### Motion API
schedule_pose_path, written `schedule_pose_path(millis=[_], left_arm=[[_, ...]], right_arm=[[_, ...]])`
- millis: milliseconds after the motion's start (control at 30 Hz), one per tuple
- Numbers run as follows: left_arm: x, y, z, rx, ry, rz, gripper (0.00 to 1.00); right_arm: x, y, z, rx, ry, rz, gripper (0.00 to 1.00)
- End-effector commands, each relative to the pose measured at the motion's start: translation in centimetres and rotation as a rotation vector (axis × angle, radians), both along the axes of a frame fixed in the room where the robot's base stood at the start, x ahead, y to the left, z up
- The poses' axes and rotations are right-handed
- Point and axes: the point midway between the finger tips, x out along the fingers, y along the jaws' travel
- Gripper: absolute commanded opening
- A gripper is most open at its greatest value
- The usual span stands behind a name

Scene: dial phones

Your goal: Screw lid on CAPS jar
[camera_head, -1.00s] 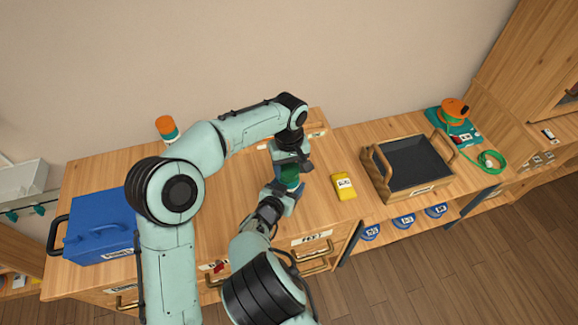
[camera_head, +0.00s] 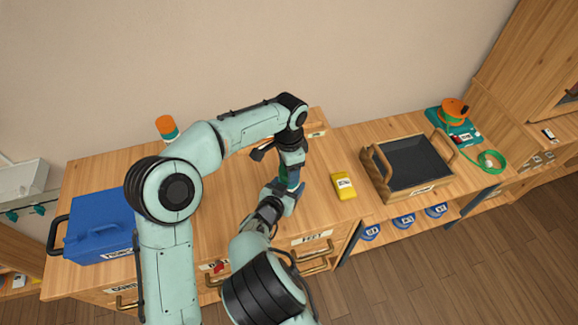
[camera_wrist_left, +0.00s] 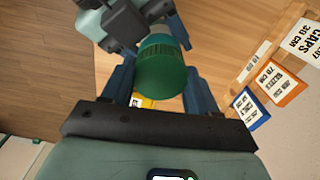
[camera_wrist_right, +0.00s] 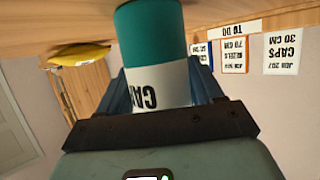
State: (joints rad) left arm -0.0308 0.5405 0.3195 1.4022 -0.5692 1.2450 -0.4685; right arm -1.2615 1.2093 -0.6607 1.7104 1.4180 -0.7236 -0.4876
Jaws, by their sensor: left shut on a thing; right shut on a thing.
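My left gripper (camera_head: 291,160) reaches down from above. In the left wrist view it (camera_wrist_left: 160,85) is shut on a green lid (camera_wrist_left: 160,80) with a ribbed side. My right gripper (camera_head: 285,195) comes from the front and is shut on the teal CAPS jar (camera_wrist_right: 155,40). The jar's white label (camera_wrist_right: 160,86) sits between its fingers, with the lettering upside down in the right wrist view. In the head view the two grippers meet closely and mostly cover the jar (camera_head: 283,172). The seam between lid and jar is hidden, so how they are seated cannot be told.
A yellow labelled item (camera_head: 343,186) lies right of the grippers. Farther right are a dark wooden-handled tray (camera_head: 415,165) and an orange-and-teal device (camera_head: 455,115) with a green cord. A blue box (camera_head: 98,228) and an orange-topped container (camera_head: 166,127) stand left.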

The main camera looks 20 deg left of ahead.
Motion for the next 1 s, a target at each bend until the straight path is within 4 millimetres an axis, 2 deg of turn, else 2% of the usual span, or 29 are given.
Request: schedule_pose_path(millis=[167, 200, 267, 567, 833, 1000], left_arm=[[0.0, 0.0, 0.0, 0.000, -0.001, 0.002, 0.22], [0.0, 0.0, 0.0, 0.000, -0.001, 0.003, 0.65], [0.0, 0.0, 0.0, 0.000, -0.001, 0.003, 0.84], [0.0, 0.0, 0.2, 0.000, -0.001, 0.004, 0.84], [0.1, 0.0, 3.5, -0.001, -0.003, 0.005, 0.84], [0.0, 0.0, 4.5, 0.000, 0.000, 0.004, 0.84]], right_arm=[[0.0, 0.0, 0.0, 0.000, -0.001, 0.000, 0.00], [0.0, 0.0, 0.0, 0.000, -0.001, 0.000, 0.00], [0.0, 0.0, 0.0, 0.000, -0.001, 0.000, 0.00], [0.0, 0.0, 0.0, 0.000, -0.001, 0.000, 0.00], [0.0, 0.0, 0.0, 0.000, -0.001, 0.000, 0.00], [0.0, 0.0, 0.0, 0.000, -0.001, 0.000, 0.00]])
